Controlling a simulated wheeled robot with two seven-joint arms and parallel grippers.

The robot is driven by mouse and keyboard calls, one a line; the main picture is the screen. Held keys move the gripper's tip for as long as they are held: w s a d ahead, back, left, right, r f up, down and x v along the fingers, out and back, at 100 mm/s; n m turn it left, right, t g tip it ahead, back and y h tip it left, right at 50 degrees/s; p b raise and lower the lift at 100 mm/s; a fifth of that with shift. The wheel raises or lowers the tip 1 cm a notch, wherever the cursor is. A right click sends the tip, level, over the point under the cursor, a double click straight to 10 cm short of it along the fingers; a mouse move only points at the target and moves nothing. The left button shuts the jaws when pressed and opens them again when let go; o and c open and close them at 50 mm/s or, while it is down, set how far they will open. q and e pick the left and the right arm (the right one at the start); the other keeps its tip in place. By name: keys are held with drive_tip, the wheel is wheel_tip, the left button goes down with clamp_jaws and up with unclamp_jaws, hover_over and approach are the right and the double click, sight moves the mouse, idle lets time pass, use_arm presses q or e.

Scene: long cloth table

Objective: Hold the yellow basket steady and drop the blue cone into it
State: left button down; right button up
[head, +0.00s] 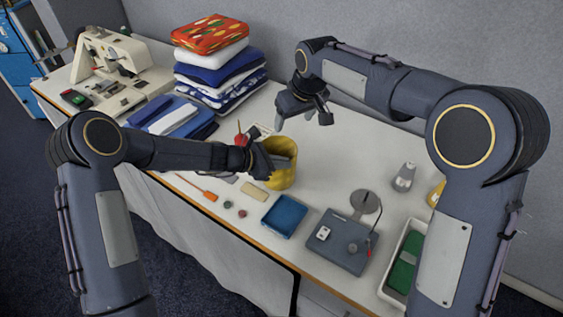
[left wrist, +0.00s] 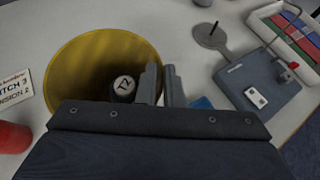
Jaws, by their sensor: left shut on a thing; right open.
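The yellow basket (head: 287,176) stands upright on the table, its open top also showing in the left wrist view (left wrist: 72,80). My left gripper (head: 268,162) is shut on the basket's rim, with one finger inside and one outside (left wrist: 161,86). A dark object with a round, pale, marked end (left wrist: 124,86) is inside the basket; it may be the blue cone, but its colour is not clear. My right gripper (head: 303,117) is open and empty, above and behind the basket. No other blue cone is plain to see.
A blue tray (head: 285,215) and a grey device (head: 338,242) lie in front and to the right. A grey cone (head: 404,178) stands further right. Folded fabrics (head: 218,75) and a sewing machine (head: 105,60) are at left.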

use_arm(q)
drive_tip(key=shift+a+f, duration=0.1)
drive_tip(key=shift+f, duration=0.05)
use_arm(e)
drive_tip(key=shift+s+r, duration=0.15)
drive_tip(key=shift+r, duration=0.25)
use_arm(q)
drive_tip(key=c, duration=1.5)
unclamp_jaws()
drive_tip(key=shift+c, duration=0.2)
drive_tip(key=shift+o, duration=0.2)
